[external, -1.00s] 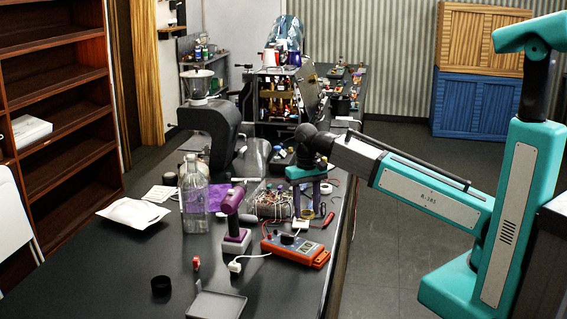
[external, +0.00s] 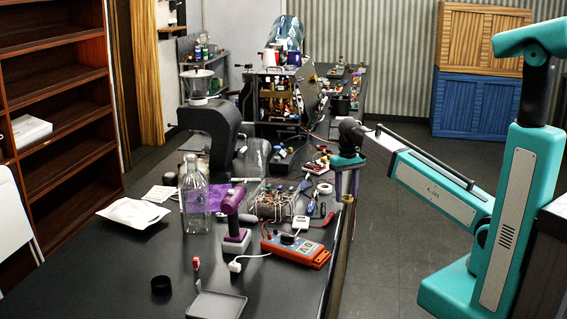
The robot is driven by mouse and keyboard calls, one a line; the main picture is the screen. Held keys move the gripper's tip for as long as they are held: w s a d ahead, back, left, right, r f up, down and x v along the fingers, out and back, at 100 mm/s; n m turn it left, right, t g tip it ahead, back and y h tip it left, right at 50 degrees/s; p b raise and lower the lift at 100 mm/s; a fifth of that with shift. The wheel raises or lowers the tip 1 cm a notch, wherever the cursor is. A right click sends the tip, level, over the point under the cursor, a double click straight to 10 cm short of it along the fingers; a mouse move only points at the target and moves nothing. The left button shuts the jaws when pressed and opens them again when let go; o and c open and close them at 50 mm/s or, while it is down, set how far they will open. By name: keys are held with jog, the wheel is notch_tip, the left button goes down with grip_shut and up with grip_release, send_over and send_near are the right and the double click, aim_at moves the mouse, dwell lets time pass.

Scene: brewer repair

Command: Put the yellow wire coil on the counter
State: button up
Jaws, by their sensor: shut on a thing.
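The yellow wire coil (external: 347,199) is small and shows at the tips of my gripper's purple fingers. My gripper (external: 347,194) points down and is shut on the coil, at the right edge of the black counter (external: 130,262). The coil appears to be at or just beyond that edge in the picture. I cannot tell its exact height or whether it touches the counter.
Left of my gripper are a wire-wound part (external: 270,205), a white tape roll (external: 324,188), an orange meter (external: 296,249) and a purple tool (external: 232,215). A clear bottle (external: 195,205) stands farther left. The counter's front left is mostly clear.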

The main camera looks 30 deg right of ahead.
jog(key=d+n, duration=0.1)
jog(key=n, duration=0.1)
jog(key=d+n, duration=0.2)
jog(key=w+d+f+n, duration=0.1)
jog(key=n, duration=0.2)
jog(key=shift+w+d, duration=0.1)
jog(key=shift+d, duration=0.3)
dwell(0.6)
